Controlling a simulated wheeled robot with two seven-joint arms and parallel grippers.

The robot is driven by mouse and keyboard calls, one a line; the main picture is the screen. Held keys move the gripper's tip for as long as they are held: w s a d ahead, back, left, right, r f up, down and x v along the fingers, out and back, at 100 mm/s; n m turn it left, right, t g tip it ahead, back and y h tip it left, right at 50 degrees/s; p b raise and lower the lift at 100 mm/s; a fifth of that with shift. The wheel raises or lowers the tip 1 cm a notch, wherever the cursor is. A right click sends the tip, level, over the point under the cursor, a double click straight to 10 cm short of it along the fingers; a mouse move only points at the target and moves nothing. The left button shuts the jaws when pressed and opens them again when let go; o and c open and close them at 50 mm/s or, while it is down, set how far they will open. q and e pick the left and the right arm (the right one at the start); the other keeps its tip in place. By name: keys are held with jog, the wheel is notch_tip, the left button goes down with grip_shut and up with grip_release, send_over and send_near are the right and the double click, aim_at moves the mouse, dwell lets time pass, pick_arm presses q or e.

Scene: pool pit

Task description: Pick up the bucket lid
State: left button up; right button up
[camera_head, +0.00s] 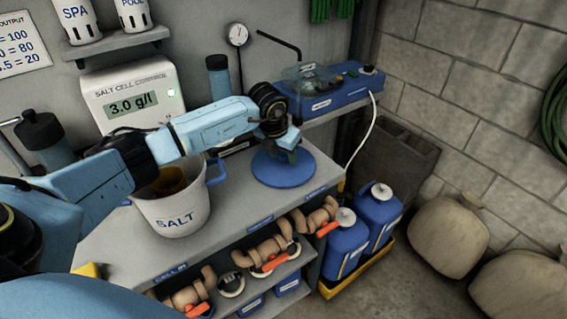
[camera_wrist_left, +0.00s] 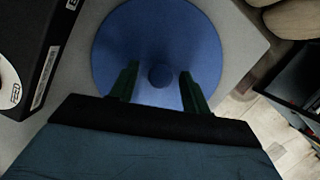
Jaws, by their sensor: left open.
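The bucket lid (camera_head: 283,169) is a round blue disc lying flat on the grey bench top, right of the white salt bucket (camera_head: 175,215). In the left wrist view the lid (camera_wrist_left: 157,30) has a small round knob at its middle. My left gripper (camera_head: 290,152) is above the lid, pointing down. In the left wrist view its two green fingers (camera_wrist_left: 160,84) are open, one on each side of the knob, with gaps to it. I cannot tell whether the fingertips touch the lid. The bucket is open and partly hidden by my arm. My right gripper is not in view.
A salt cell control box (camera_head: 130,95) stands behind my arm. A blue device (camera_head: 335,90) with a white cable sits on a ledge behind the lid. Pipes with orange handles (camera_head: 265,258) lie on the shelf below. Blue jugs (camera_head: 345,247) stand right of the bench.

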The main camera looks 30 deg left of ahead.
pick_arm(q)
jog(key=c, duration=1)
